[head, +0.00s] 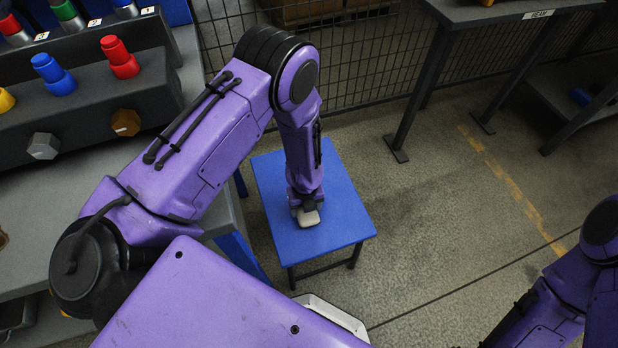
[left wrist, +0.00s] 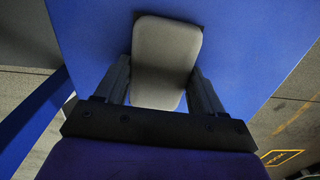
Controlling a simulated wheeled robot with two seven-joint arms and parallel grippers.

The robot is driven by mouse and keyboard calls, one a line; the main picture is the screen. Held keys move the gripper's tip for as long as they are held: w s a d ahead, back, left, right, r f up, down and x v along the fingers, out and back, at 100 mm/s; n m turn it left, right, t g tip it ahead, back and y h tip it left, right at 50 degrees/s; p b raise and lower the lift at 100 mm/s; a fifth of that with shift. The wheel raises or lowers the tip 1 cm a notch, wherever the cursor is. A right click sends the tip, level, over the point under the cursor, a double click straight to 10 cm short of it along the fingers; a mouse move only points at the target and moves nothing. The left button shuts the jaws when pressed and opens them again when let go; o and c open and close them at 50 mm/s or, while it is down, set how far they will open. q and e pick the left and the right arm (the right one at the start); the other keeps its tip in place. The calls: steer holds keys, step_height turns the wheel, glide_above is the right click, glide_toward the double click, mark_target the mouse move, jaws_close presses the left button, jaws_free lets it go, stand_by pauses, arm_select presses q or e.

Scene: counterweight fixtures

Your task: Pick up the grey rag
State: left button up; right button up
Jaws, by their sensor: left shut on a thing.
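The grey rag (left wrist: 167,62) looks like a flat grey pad with rounded corners. In the left wrist view it lies between the two fingers of my left gripper (left wrist: 162,85), which is shut on it. In the head view the rag (head: 310,218) shows as a small pale piece at the end of my left arm, over the blue table (head: 345,215). I cannot tell whether the rag touches the table top. My left gripper (head: 303,204) points down there and partly hides the rag. My right gripper is out of view; only part of my right arm shows at the lower right.
A grey bench on the left carries a dark fixture (head: 95,110) with red and blue knobs. A wire mesh fence (head: 350,60) stands behind. A dark table (head: 500,12) stands at the upper right. The floor right of the blue table is clear.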

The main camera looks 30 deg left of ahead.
arm_select(q)
steer(key=shift+r, duration=0.35)
steer(key=r, duration=0.3)
steer(key=shift+s+r+p, duration=0.35)
steer(key=shift+s, duration=0.05)
steer(key=s+r, duration=0.2)
steer(key=s+r+p, duration=0.1)
steer(key=r, duration=0.1)
steer(key=shift+s+d+r, duration=0.2)
steer(key=shift+s+r, duration=0.1)
steer(key=shift+s, duration=0.1)
steer(key=s+r, duration=0.1)
steer(key=s, duration=0.2)
steer(key=s+r, duration=0.1)
steer(key=s, duration=0.2)
steer(key=s+d+r, duration=0.1)
steer(key=s+r, duration=0.1)
steer(key=s, duration=0.1)
steer(key=shift+s, duration=0.2)
